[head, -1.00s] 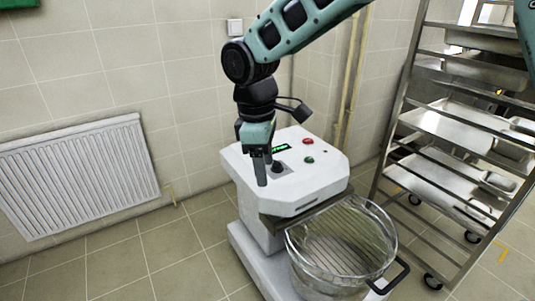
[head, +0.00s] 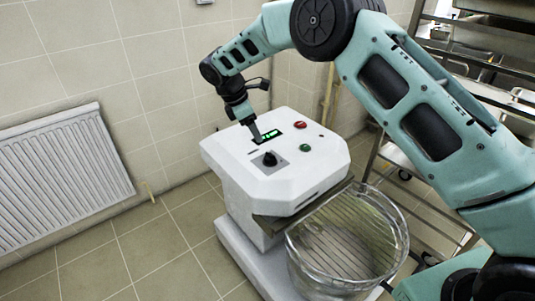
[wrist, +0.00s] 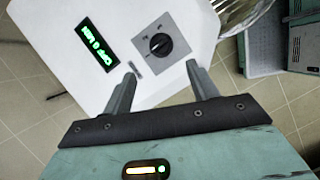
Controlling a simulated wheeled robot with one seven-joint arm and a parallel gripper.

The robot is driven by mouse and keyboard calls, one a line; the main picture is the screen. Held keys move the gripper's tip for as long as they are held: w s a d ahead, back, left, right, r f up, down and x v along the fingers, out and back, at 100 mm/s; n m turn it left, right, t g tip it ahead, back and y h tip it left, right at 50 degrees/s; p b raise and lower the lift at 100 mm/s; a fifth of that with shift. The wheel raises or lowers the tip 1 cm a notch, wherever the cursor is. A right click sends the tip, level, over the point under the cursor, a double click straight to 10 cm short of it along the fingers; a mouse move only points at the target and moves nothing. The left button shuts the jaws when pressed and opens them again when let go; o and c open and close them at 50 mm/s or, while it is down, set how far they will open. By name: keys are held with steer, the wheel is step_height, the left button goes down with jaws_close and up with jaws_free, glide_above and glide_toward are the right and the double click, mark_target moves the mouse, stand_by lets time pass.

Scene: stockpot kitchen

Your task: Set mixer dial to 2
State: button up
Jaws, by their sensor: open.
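The white mixer (head: 235,170) stands on the floor with its sloped top panel facing up. Its black dial (head: 270,159) sits on a grey square plate and is uncovered; it also shows in the wrist view (wrist: 160,44), beyond and between my fingertips. My gripper (wrist: 160,78) is open and empty, apart from the dial. In the head view my gripper (head: 255,132) is over the panel's back part, beside the display.
A red button (head: 300,124) and a green button (head: 305,148) are on the panel right of the dial. A wire-guarded bowl (head: 345,245) is at the mixer's front. A radiator (head: 60,175) is on the left wall. A metal rack (head: 440,110) stands right, partly behind my arm.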

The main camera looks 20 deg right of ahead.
mark_target(268, 154)
steer(key=x, duration=1.2)
steer(key=shift+a, duration=0.1)
steer(key=c, duration=1)
